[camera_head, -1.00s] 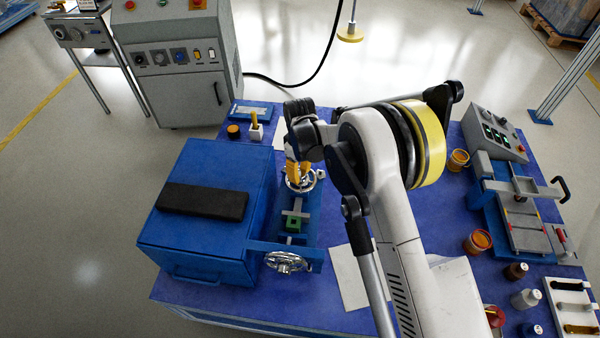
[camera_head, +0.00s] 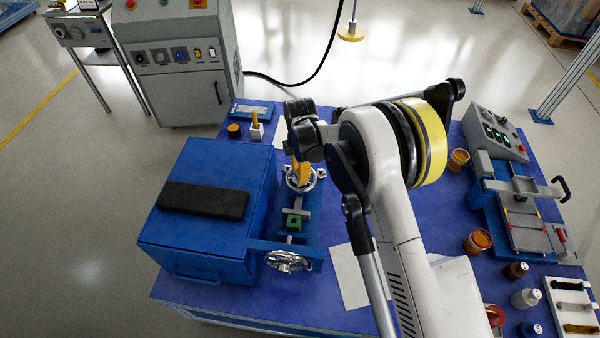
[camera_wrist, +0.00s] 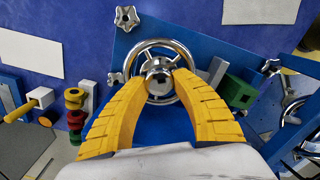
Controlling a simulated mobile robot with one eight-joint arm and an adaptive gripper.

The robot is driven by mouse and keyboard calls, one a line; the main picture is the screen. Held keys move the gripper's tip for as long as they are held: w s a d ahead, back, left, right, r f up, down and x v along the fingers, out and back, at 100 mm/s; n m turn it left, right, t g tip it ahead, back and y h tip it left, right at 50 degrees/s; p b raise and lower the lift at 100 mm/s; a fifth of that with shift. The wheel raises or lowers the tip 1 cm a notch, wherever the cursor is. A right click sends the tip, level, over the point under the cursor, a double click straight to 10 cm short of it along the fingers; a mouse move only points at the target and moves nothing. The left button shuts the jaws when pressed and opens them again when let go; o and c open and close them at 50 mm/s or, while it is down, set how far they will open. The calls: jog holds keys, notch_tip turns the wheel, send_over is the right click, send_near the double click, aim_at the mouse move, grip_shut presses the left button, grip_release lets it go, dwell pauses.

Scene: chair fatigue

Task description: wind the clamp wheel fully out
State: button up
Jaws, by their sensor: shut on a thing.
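A chrome handwheel (camera_head: 316,174) lies flat at the far end of the blue clamp fixture, and it also shows in the wrist view (camera_wrist: 128,64). My gripper (camera_wrist: 161,77) reaches down over it with yellow fingers, one on either side of the round central hub. The jaws are shut on the wheel at its hub. In the head view my gripper (camera_head: 301,181) partly hides the wheel. A second, upright chrome handwheel (camera_head: 286,261) is at the fixture's near end. A green block (camera_head: 293,221) with a grey bar sits between the two wheels.
A large blue box (camera_head: 190,235) with a black pad stands close left of the fixture. Star knobs (camera_wrist: 126,17) sit near the wheel. Papers (camera_head: 349,275), jars and a press stand to the right on the blue table.

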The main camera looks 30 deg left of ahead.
jog(key=n, duration=0.4)
jog(key=shift+d+n, duration=0.1)
jog(key=shift+n, duration=0.2)
jog(key=n, duration=0.4)
jog(key=shift+d+n, duration=0.1)
jog(key=shift+n, duration=0.3)
jog(key=o, duration=1.2)
notch_tip(320, 180, up, 12)
